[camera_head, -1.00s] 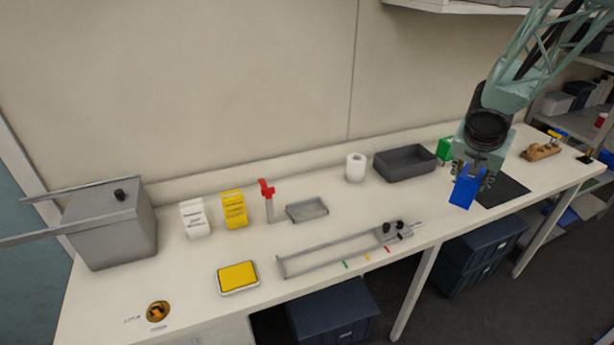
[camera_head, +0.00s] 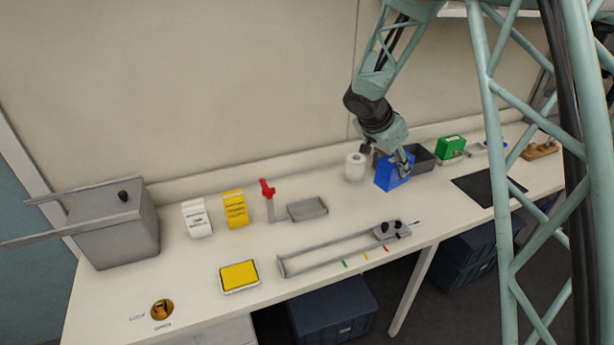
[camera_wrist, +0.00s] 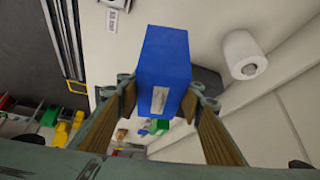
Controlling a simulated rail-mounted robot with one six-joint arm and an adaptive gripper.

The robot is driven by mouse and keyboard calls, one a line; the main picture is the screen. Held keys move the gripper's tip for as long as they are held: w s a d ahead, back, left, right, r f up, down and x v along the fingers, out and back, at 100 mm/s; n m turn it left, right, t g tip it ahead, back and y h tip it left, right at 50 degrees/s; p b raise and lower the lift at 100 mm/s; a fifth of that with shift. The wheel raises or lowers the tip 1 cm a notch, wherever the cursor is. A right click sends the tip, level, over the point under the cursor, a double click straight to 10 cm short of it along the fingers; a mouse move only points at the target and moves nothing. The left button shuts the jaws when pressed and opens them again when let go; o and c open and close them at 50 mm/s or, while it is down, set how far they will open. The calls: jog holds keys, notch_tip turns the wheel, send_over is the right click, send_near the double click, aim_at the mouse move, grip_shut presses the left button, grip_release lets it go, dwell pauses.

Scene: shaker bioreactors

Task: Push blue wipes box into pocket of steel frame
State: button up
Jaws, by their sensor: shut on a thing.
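The blue wipes box (camera_head: 390,175) is between the fingers of my gripper (camera_head: 388,158), which is shut on it. In the head view it is in front of the dark grey tray and right of the paper roll; I cannot tell whether it touches the bench. In the wrist view the box (camera_wrist: 164,60) fills the space between the fingers (camera_wrist: 164,105), with a pale patch on its near end. A long, low grey metal frame (camera_head: 325,259) lies on the bench, left of and nearer than the box. I cannot tell whether it is the steel frame with the pocket.
The paper roll (camera_head: 355,167) and dark grey tray (camera_head: 424,160) are close to the box. Bench between roll and long frame is clear.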

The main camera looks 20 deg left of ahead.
jog(key=s+a+f+m, duration=0.1)
jog(key=s+a, duration=0.2)
jog(key=a, duration=0.5)
jog(key=s+a+f+p, duration=0.1)
jog(key=s+a, duration=0.3)
jog(key=a, duration=0.5)
jog(key=s+a+m+g+h+p, duration=0.1)
jog(key=s+a, duration=0.3)
jog(key=a, duration=0.4)
jog(key=shift+s+a+f+m, duration=0.25)
jog(key=shift+a+f+m, duration=0.05)
jog(key=shift+a+f, duration=0.1)
jog(key=shift+f+p, duration=0.3)
notch_tip(320, 180, down, 4)
jog(key=shift+r+p, duration=0.15)
jog(key=shift+p, duration=0.25)
jog(key=shift+b, duration=0.8)
jog(key=shift+f+b, duration=0.6)
jog(key=shift+b, duration=0.45)
dwell(2.3)
